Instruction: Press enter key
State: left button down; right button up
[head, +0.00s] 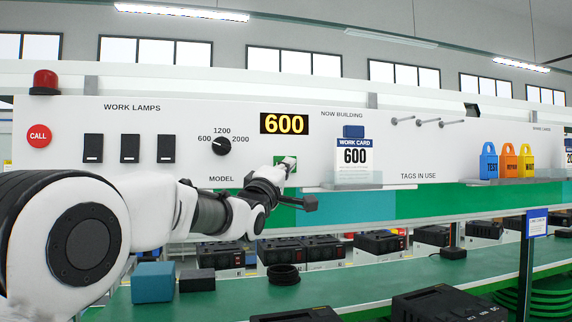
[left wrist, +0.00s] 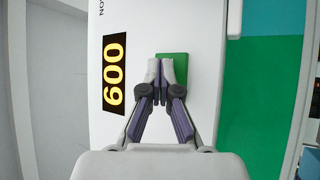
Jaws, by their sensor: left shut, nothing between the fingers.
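The enter key, a green square key (head: 279,160), is on the white panel below the lit 600 display (head: 284,123). My left gripper (head: 290,164) is shut and empty, with its fingertips in front of the key. In the left wrist view the closed fingertips (left wrist: 165,72) overlap the green key (left wrist: 178,57) and hide part of it. I cannot tell whether they touch it. The display (left wrist: 115,74) also shows there, turned sideways. My right gripper is not in view.
A model dial (head: 221,146) and several black lamp switches (head: 130,148) are left of the key. A work card (head: 354,158) stands on a ledge to the right. A blue box (head: 153,282) and dark units are on the green surface below.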

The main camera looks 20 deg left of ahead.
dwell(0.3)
pick_arm(q)
jog(key=shift+s+d+b, duration=0.45)
jog(key=shift+s+b, duration=0.25)
jog(key=s+d+b, duration=0.1)
jog(key=s, duration=0.1)
jog(key=s+d+b, duration=0.1)
jog(key=s+b, duration=0.1)
jog(key=shift+d, duration=0.4)
jog(key=shift+f, duration=0.1)
dwell(0.4)
